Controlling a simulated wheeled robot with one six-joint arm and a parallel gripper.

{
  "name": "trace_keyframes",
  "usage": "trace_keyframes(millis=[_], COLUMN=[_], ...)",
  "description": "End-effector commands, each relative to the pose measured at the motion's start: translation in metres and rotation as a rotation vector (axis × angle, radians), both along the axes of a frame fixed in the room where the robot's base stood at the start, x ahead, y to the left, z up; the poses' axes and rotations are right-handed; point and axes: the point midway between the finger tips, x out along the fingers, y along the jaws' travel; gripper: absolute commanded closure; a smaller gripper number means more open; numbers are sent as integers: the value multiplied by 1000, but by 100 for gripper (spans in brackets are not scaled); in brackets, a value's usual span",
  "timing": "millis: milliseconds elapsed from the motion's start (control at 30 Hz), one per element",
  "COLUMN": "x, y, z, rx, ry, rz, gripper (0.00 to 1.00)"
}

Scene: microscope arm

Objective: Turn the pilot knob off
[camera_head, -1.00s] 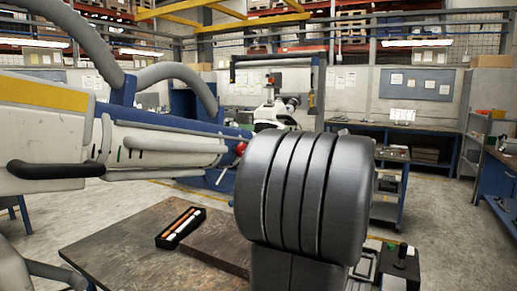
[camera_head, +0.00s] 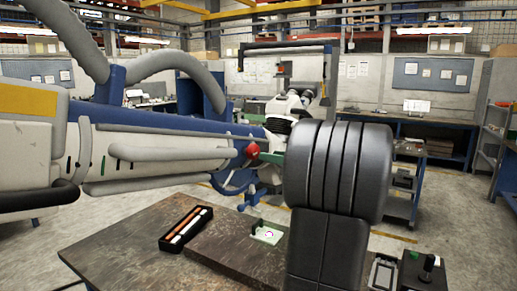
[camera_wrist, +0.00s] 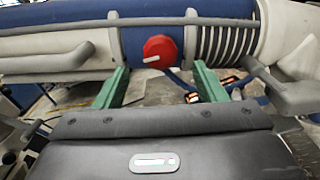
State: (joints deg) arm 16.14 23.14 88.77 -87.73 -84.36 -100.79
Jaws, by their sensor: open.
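The round red pilot knob (camera_wrist: 159,49) sits on the blue section of the large white-and-blue microscope arm (camera_wrist: 135,40). A short white mark shows on the lower left of its face, lying nearly level. The knob also shows in the head view (camera_head: 252,151), left of my dark wrist. My gripper (camera_wrist: 163,83) is open, with its two green fingers apart and pointing toward the arm. The knob appears ahead of the gap between them, and neither finger visibly touches it. In the head view my wrist hides most of the gripper.
A grey rail (camera_wrist: 90,25) runs along the microscope arm above the knob, and a ribbed grey section (camera_wrist: 222,45) lies to its right. In the head view, a table (camera_head: 125,245) below bears a black tray of sticks (camera_head: 186,228) and a small pale green card (camera_head: 267,235).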

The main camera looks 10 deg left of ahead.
Motion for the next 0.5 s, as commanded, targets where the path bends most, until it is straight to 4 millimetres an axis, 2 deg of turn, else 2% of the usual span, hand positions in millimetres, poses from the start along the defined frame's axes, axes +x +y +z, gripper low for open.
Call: trace_keyframes(millis=[33, 200, 500], x=[3, 14, 22], y=[10, 35, 53], z=[3, 2, 0], rx=[1, 1, 1], ry=[2, 2, 1], rz=[4, 2, 0], gripper=[35, 35, 35])
